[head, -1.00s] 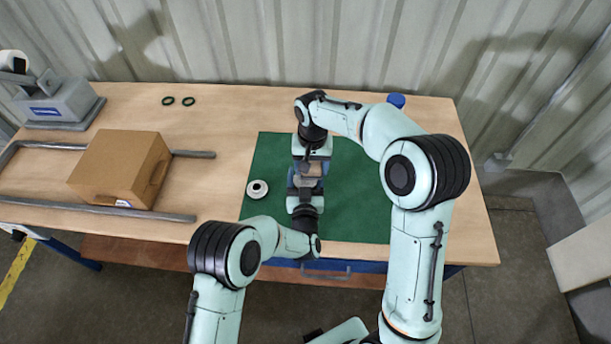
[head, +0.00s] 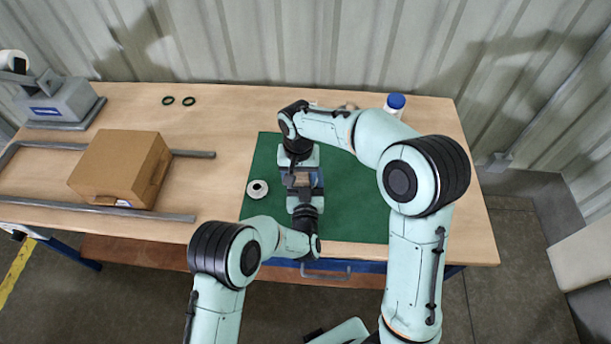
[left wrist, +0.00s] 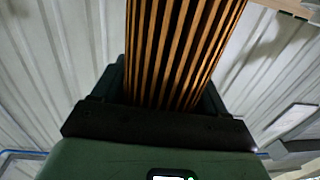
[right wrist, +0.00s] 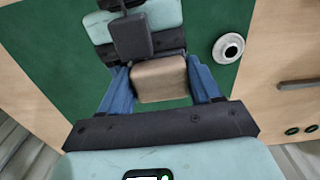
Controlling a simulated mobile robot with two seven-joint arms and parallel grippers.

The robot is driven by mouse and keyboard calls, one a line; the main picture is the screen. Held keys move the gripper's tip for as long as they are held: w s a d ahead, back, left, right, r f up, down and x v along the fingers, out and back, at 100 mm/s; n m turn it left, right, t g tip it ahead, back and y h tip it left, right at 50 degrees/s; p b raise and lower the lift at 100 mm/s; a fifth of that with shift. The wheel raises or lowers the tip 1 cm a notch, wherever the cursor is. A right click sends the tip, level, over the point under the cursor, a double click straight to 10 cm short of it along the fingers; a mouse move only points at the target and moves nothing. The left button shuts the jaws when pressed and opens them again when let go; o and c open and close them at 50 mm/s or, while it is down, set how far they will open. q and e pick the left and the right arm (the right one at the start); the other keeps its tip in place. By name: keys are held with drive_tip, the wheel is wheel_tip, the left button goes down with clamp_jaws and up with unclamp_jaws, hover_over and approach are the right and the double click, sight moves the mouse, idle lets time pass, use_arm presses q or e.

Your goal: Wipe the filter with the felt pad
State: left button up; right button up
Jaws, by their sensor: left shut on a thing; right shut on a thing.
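My left gripper (left wrist: 160,110) is shut on the filter (left wrist: 180,50), whose orange-brown pleats fill the middle of the left wrist view. My right gripper (right wrist: 160,90), with blue fingers, is shut on a beige-brown block, seemingly the felt pad (right wrist: 160,78). In the head view the right gripper (head: 303,178) is close above the left gripper (head: 305,196) over the green mat. The left gripper also shows in the right wrist view (right wrist: 135,35), just beyond the pad. I cannot tell whether pad and filter touch; the grippers hide their meeting place.
A white ring-shaped cap (head: 257,188) lies on the green mat (head: 355,205). A cardboard box (head: 120,165) sits between grey rails at left. Two dark rings (head: 178,101) lie at the back. A blue-capped bottle (head: 395,104) stands at the back right. The mat's right part is clear.

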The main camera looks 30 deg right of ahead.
drive_tip(key=shift+s+a, duration=0.15)
drive_tip(key=shift+a, duration=0.15)
drive_tip(key=shift+f, duration=0.1)
drive_tip(key=shift+w+d, duration=0.3)
drive_tip(key=shift+d, duration=0.65)
drive_tip(key=shift+w+d, duration=0.25)
drive_tip(key=shift+d, duration=0.7)
drive_tip(key=shift+w+d, duration=0.3)
drive_tip(key=shift+d, duration=0.65)
use_arm(q)
drive_tip(key=o, duration=1.1)
use_arm(e)
wheel_tip(320, 180, up, 8)
